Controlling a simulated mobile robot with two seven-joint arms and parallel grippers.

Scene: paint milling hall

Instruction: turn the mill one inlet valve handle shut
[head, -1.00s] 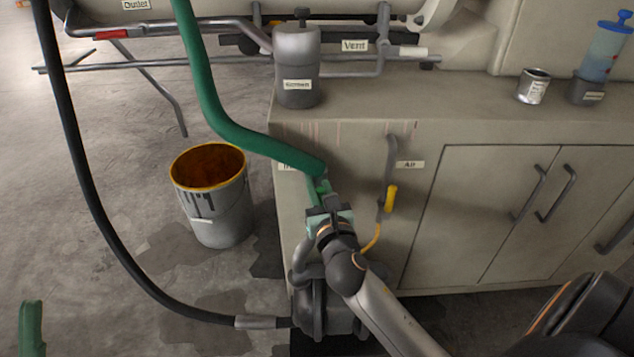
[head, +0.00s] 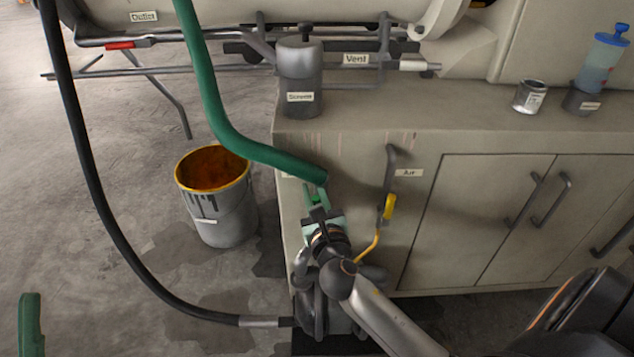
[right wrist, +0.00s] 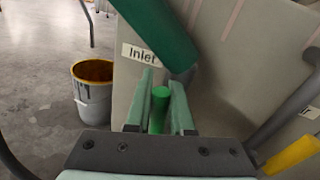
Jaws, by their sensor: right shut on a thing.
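The inlet valve handle is a green bar (right wrist: 159,108), seen in the right wrist view between the two pale green fingers of my right gripper (right wrist: 160,112). My right gripper (head: 321,208) is shut on it, at the left end of the cabinet front in the head view. The handle (head: 316,194) shows there just below the lower end of the thick green pipe (head: 260,152). A label reading Inlet (right wrist: 140,55) is beside the pipe in the right wrist view. The valve body is mostly hidden by my gripper.
A yellow-rimmed bucket (head: 218,215) stands on the floor left of the cabinet (head: 480,137). A black hose (head: 110,225) curves to the pump (head: 312,305) below my gripper. The air line with a yellow handle (head: 388,207) is close on the right.

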